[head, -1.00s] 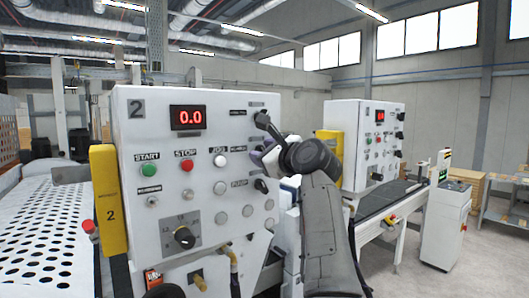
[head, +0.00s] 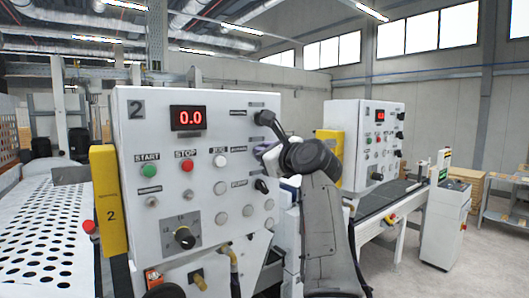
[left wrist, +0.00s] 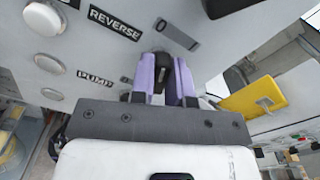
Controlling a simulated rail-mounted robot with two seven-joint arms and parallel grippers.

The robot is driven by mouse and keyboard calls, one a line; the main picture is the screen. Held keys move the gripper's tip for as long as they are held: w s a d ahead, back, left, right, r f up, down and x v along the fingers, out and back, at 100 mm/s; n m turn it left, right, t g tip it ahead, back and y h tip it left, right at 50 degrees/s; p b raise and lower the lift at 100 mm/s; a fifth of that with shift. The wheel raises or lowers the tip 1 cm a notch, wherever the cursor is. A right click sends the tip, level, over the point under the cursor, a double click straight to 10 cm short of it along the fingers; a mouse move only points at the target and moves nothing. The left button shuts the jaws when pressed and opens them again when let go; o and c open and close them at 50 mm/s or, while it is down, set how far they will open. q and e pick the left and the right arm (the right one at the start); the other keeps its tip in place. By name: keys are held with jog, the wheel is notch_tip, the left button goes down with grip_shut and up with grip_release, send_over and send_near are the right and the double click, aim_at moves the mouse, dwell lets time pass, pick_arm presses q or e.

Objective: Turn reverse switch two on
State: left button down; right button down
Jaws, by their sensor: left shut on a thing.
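The white control panel marked 2 (head: 205,218) stands in the middle of the head view. My left gripper (head: 263,149), with purple fingers, is at the panel's right edge, between an upper black knob (head: 265,118) and a lower one (head: 261,186). In the left wrist view my left gripper (left wrist: 166,78) is shut on a black switch knob (left wrist: 162,64), with one finger on each side. A label reading REVERSE (left wrist: 115,24) is on the panel just above and to the left of the fingers. The knob's exact angle is mostly hidden by the fingers. My right gripper is not in view.
The panel has a green start button (head: 149,171), a red stop button (head: 187,166) and a display (head: 188,118) reading 0.0. A yellow box (head: 109,200) is on its left side. A second similar panel (head: 362,150) stands behind at the right.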

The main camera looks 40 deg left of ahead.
pick_arm(q)
jog(key=m+p, duration=0.2)
jog(key=m, duration=0.8)
jog(key=shift+w, duration=0.15)
jog(key=shift+m, duration=0.3)
dwell(0.3)
jog(key=c, duration=1.1)
grip_release()
jog(key=shift+d, duration=0.1)
